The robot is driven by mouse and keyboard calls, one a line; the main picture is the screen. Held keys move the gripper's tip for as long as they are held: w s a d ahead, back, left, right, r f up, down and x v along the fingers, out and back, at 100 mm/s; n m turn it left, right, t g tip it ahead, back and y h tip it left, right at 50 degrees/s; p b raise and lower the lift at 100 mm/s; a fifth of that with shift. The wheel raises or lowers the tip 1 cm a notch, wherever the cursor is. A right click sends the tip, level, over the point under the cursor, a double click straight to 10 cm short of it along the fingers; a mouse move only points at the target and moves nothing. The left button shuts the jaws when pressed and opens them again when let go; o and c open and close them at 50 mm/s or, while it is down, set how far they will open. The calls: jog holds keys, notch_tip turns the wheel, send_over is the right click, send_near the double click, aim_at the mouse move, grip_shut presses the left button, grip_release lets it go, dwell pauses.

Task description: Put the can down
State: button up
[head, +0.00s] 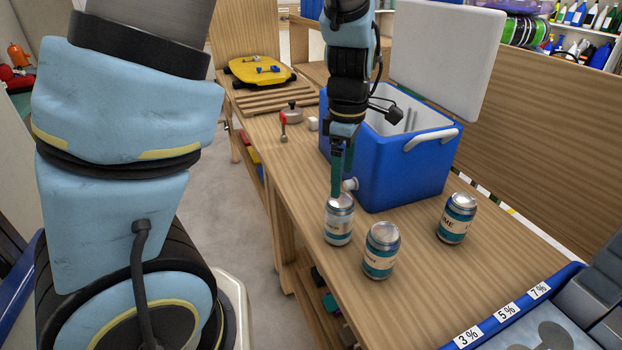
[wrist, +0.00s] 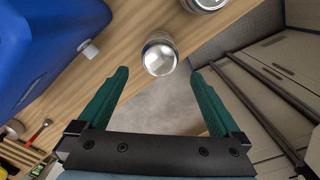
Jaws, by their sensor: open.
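Three silver, white and teal cans stand upright on the wooden bench. The left can (head: 339,226) is close to the bench's left edge; the front can (head: 381,255) and the right can (head: 456,221) stand apart from it. My gripper (head: 340,190) is open, its green fingers pointing down at the top of the left can. In the wrist view the open fingers (wrist: 158,75) are empty, with the left can's silver top (wrist: 159,58) just beyond and between the tips. A second can (wrist: 205,4) is cut off at the top edge there.
A blue cooler (head: 400,165) with its white lid (head: 445,55) raised stands right behind the cans. A pot (head: 291,113), a red-handled tool (head: 283,127) and a yellow case (head: 262,72) lie farther back. A blue-edged tray with percent labels (head: 505,312) is at front right.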

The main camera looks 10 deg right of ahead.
jog(key=w+a+r+m+t, duration=0.1)
jog(key=a+r+m, duration=0.2)
jog(key=a+m, duration=0.9)
jog(key=a, duration=1.3)
jog(key=shift+w+t, duration=0.15)
jog(key=shift+t, duration=0.15)
